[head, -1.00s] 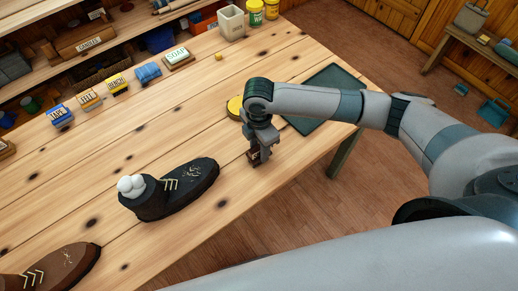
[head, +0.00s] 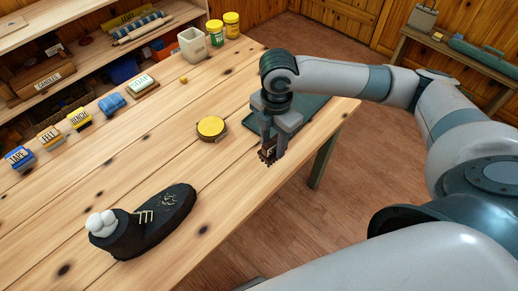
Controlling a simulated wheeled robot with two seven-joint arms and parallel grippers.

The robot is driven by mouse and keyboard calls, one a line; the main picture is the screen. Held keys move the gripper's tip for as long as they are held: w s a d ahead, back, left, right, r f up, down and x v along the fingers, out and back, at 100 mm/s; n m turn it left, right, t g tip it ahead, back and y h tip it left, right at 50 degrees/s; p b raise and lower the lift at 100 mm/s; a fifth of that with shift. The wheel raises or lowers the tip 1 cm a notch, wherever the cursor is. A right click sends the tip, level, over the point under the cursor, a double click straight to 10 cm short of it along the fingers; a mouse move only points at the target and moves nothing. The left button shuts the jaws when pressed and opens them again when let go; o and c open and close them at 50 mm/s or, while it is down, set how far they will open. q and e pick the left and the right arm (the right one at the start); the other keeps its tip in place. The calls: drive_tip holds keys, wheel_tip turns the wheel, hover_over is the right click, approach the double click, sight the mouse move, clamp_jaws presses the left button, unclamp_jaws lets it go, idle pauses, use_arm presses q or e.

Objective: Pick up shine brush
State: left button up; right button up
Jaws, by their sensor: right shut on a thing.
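The shine brush (head: 268,153) is a small dark brown block with a pale letter mark and dark bristles along its lower side. My right gripper (head: 272,141) points down and is shut on it, near the table's front right edge. The fingers hide part of the brush. The brush seems to be held a little above the wooden table (head: 165,160), though the gap is hard to judge. My left gripper is not in view.
A round yellow tin (head: 211,126) stands left of the gripper and a dark green mat (head: 312,108) lies behind it. A black shoe (head: 155,222) with white balls stands front left. Labelled boxes, soap (head: 139,84) and jars (head: 215,33) line the far edge.

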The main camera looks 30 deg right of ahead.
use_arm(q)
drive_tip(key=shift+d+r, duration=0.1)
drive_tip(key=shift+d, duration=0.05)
use_arm(e)
drive_tip(key=shift+s+d+r, duration=0.1)
drive_tip(key=shift+d+r, duration=0.15)
drive_tip(key=shift+d, duration=0.05)
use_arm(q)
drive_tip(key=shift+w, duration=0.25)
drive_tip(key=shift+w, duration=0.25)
use_arm(e)
drive_tip(key=shift+o, duration=0.6)
